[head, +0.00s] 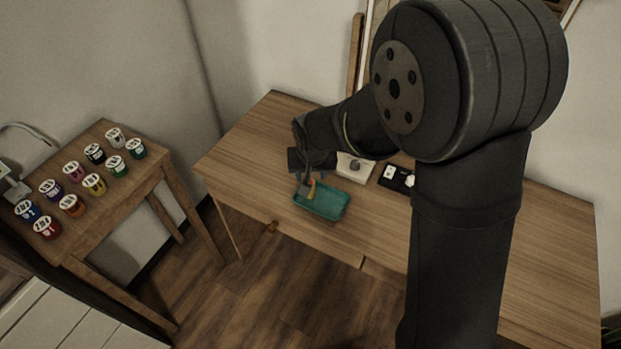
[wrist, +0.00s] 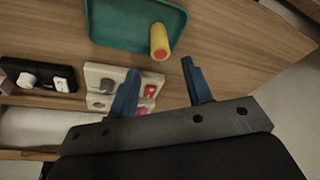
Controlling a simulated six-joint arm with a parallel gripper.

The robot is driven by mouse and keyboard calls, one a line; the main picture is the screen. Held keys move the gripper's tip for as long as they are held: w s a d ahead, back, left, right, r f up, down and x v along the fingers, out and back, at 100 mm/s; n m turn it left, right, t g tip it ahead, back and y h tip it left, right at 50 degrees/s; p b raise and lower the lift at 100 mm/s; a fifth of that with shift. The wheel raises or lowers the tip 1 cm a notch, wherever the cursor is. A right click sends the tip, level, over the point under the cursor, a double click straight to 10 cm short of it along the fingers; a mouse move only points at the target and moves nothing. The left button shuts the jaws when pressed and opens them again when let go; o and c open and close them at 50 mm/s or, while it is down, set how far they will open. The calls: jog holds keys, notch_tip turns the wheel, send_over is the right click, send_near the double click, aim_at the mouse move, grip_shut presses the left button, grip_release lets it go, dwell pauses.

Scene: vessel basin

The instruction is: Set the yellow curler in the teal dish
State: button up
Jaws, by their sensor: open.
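The teal dish (wrist: 110,40) is at the top of the wrist view and on the table in the head view (head: 328,208). The yellow curler (wrist: 158,38), with a red end, is at the dish's corner. Its near end overlaps the rim; I cannot tell whether it rests on the dish floor or leans on the rim. It shows small in the head view (head: 311,187). My gripper (wrist: 160,69) is open with its blue fingers apart, a little short of the curler's red end. Nothing is between the fingers. In the head view my gripper (head: 305,186) is over the dish's left end.
A white block (wrist: 98,72) with a grey knob and red pieces stands beside the dish. A black block (wrist: 45,88) with white pieces lies further along. A side table (head: 130,200) holds several paint pots. The wooden table (head: 270,130) is otherwise largely clear.

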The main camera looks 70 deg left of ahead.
aim_at(310, 182)
jog(key=v, duration=0.6)
dwell(0.3)
jog(key=x, duration=1.2)
jog(key=shift+d+f, duration=0.1)
notch_tip(310, 182, up, 2)
jog(key=shift+r, duration=0.4)
